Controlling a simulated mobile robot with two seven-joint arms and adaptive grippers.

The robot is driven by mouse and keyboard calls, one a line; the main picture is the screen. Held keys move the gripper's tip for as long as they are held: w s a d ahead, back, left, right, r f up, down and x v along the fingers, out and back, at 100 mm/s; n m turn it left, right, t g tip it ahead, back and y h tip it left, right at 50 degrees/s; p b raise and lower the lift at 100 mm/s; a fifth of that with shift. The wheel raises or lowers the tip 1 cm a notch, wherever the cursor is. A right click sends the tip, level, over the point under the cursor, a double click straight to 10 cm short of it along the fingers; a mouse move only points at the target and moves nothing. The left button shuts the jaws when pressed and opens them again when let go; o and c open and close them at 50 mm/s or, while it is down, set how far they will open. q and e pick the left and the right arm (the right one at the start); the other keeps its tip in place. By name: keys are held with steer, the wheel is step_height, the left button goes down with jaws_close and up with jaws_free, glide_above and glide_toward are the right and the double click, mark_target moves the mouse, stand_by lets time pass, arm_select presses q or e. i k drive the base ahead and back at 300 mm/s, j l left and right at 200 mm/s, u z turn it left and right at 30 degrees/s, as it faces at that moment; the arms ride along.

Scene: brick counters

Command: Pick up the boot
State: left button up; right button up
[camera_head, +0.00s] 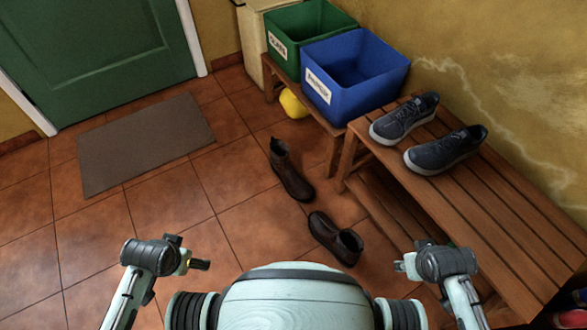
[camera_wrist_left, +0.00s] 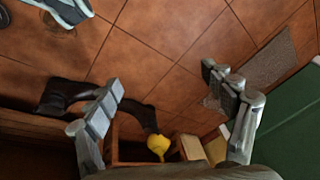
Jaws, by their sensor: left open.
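Two dark brown ankle boots lie apart on the tiled floor in the head view. One boot (camera_head: 290,172) is farther away, near the bench legs; the other boot (camera_head: 337,240) is nearer to me. Both show in the left wrist view, one at left (camera_wrist_left: 62,92) and one partly behind a finger (camera_wrist_left: 140,113). My left gripper (camera_head: 197,264) is empty, left of both boots and clear of them. Its fingers stand wide apart in the left wrist view (camera_wrist_left: 163,92). My right gripper (camera_head: 403,264) is right of the nearer boot; its jaw opening is too small to make out.
A slatted wooden bench (camera_head: 500,205) at right bears a pair of dark sneakers (camera_head: 445,150). A blue bin (camera_head: 355,85) and a green bin (camera_head: 300,32) stand behind it. A yellow object (camera_head: 292,104) sits below them. A grey doormat (camera_head: 145,143) lies at left; floor around it is clear.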

mark_target(298, 189)
steer(key=u, duration=0.1)
steer(key=k, duration=0.85)
steer(key=k+z, duration=0.15)
steer(key=z, duration=0.3)
steer(key=k+z, duration=0.1)
steer(key=z, duration=0.3)
steer(key=k+l+z, duration=0.15)
steer(key=z, duration=0.3)
steer(key=j+z, duration=0.1)
steer(key=z, duration=1.65)
steer(key=k+j, duration=0.15)
steer(key=j, duration=0.4)
steer(key=k+j, duration=0.15)
steer(key=j, duration=0.45)
steer(key=k+j, duration=0.2)
steer(key=j, duration=0.35)
steer(key=k+j, duration=0.15)
steer(key=j, duration=0.4)
steer(key=k+j, duration=0.15)
steer(key=j, duration=0.45)
steer(key=k+j, duration=0.15)
steer(key=j, duration=0.4)
steer(key=k+j+z, duration=0.1)
steer(key=j, duration=0.45)
steer(key=k+j, duration=0.25)
steer(key=j, duration=0.35)
